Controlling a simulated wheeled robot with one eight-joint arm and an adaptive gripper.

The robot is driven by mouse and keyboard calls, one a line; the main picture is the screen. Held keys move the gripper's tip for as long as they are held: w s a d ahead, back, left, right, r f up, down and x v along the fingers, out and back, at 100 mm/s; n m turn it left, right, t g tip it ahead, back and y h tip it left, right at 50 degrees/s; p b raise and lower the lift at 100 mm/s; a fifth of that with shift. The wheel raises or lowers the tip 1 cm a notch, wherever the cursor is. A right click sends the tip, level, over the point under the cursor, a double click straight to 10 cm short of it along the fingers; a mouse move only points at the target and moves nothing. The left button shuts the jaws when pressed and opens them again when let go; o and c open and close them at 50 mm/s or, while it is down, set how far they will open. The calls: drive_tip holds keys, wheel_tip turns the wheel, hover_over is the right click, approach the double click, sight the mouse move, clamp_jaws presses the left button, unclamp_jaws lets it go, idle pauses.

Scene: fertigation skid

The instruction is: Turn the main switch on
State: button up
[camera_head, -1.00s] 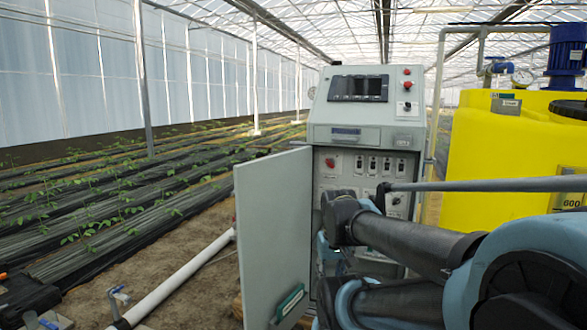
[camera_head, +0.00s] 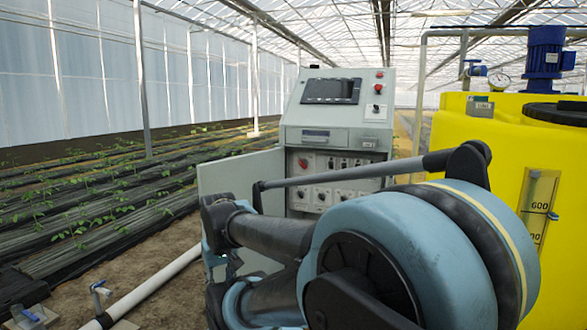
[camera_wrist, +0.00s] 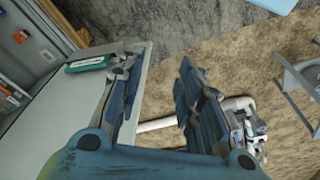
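The grey control cabinet (camera_head: 330,136) stands open in the head view. A red rotary switch (camera_head: 303,163) sits at the upper left of its inner panel; I take it as the main switch, but its label and position are too small to read. The open door (camera_head: 236,172) swings out to the left, partly hidden by my arm. In the wrist view my gripper (camera_wrist: 160,56) is open and empty, its fingers apart. The door (camera_wrist: 45,128) with its teal handle (camera_wrist: 88,64) lies beside and below the left finger. In the head view I cannot make out the gripper.
The yellow tank (camera_head: 490,150) with a blue motor (camera_head: 545,52) stands close on the right. A white pipe (camera_head: 155,285) runs along the ground at left. Several smaller switches (camera_head: 345,163) share the panel. Plant rows at left have open ground.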

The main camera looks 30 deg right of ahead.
sight(302, 165)
drive_tip(key=o, duration=0.4)
drive_tip(key=shift+s+r, duration=0.15)
drive_tip(key=o, duration=0.4)
drive_tip(key=shift+d+r, duration=0.2)
drive_tip(key=shift+r, duration=0.05)
drive_tip(key=w+d+r+n+t+h, duration=0.2)
drive_tip(key=w+d+r+n+h, duration=0.3)
drive_tip(key=w+d, duration=0.5)
drive_tip(key=w+d+r+n+t+h, duration=0.2)
drive_tip(key=w+d+r+t+h, duration=0.15)
drive_tip(key=w+d+r, duration=0.7)
drive_tip(key=w+d+r+n+t+h, duration=0.2)
drive_tip(key=w+d+r+n+h, duration=0.25)
drive_tip(key=d, duration=0.85)
drive_tip(key=w+d+n, duration=0.1)
drive_tip(key=w+d, duration=0.5)
drive_tip(key=w+d+n+t, duration=0.1)
drive_tip(key=w+d+n, duration=0.1)
drive_tip(key=w+d, duration=0.3)
drive_tip(key=w+d+f+n+t, duration=0.1)
drive_tip(key=w+d+n, duration=0.1)
drive_tip(key=w+d, duration=0.4)
drive_tip(key=shift+w+d+f+n+h, duration=0.1)
drive_tip(key=shift+w+d+n+h, duration=0.2)
drive_tip(key=shift+d, duration=0.45)
